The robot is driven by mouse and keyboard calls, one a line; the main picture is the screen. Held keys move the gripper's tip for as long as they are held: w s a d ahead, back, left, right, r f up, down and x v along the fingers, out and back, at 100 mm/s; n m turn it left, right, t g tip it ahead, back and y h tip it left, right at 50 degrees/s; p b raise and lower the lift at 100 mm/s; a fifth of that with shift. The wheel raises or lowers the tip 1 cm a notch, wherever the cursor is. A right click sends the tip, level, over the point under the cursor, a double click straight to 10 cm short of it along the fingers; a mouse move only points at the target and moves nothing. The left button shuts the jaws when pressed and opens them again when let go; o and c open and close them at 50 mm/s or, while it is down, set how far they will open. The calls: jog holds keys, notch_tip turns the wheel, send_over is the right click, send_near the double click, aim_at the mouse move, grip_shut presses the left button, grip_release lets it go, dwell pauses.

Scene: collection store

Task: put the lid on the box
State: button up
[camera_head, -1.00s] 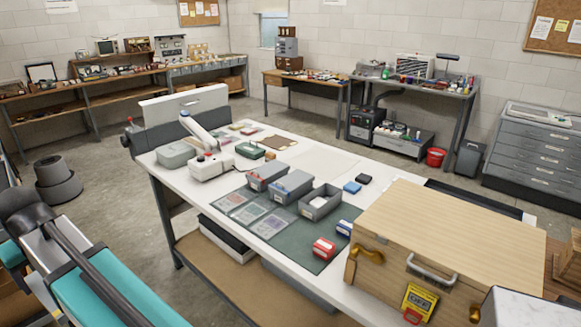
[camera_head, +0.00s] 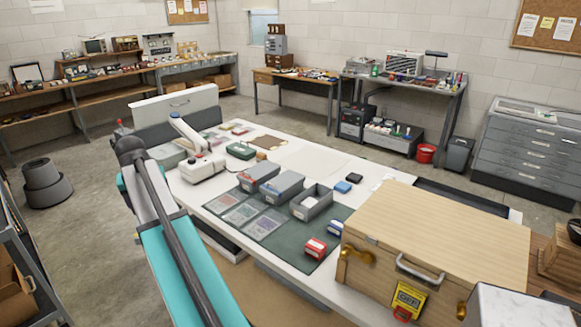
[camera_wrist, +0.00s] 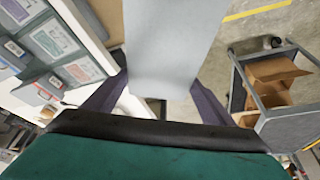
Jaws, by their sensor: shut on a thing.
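My gripper (camera_wrist: 160,84) is shut on a flat, pale grey panel (camera_wrist: 172,45) in the wrist view. The panel runs out of the top of that view, and I cannot tell if it is the lid. In the head view my fingers and the panel cannot be made out; only my teal arm shows.
The white table (camera_head: 345,160) also holds a white device (camera_head: 203,168), a red-and-white block (camera_head: 315,248) and a blue block (camera_head: 342,187). The wrist view shows a cart with a cardboard box (camera_wrist: 275,75) at the right. Open floor lies left of the table.

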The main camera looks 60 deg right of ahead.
jog(key=s+d+m+g, duration=0.1)
jog(key=s+d+m, duration=0.15)
jog(key=d, duration=0.55)
jog(key=s+d+m, duration=0.1)
jog(key=s+d, duration=0.3)
jog(key=d, duration=0.4)
jog(key=s+d+f+m+g+h+p, duration=0.1)
jog(key=s+d+m, duration=0.8)
jog(key=s+d, duration=2.2)
jog(key=shift+s+d+f+g+p, duration=0.2)
jog(key=shift+s+g+p, duration=0.9)
jog(key=shift+s+g, duration=0.1)
jog(key=shift+w+f, duration=0.1)
jog(key=shift+f, duration=0.05)
notch_tip(320, 180, down, 6)
jog(key=b, duration=0.2)
jog(key=shift+b, duration=0.4)
jog(key=shift+a+f+b, duration=0.1)
jog(key=shift+f+b, duration=0.4)
jog(key=shift+f, duration=0.6)
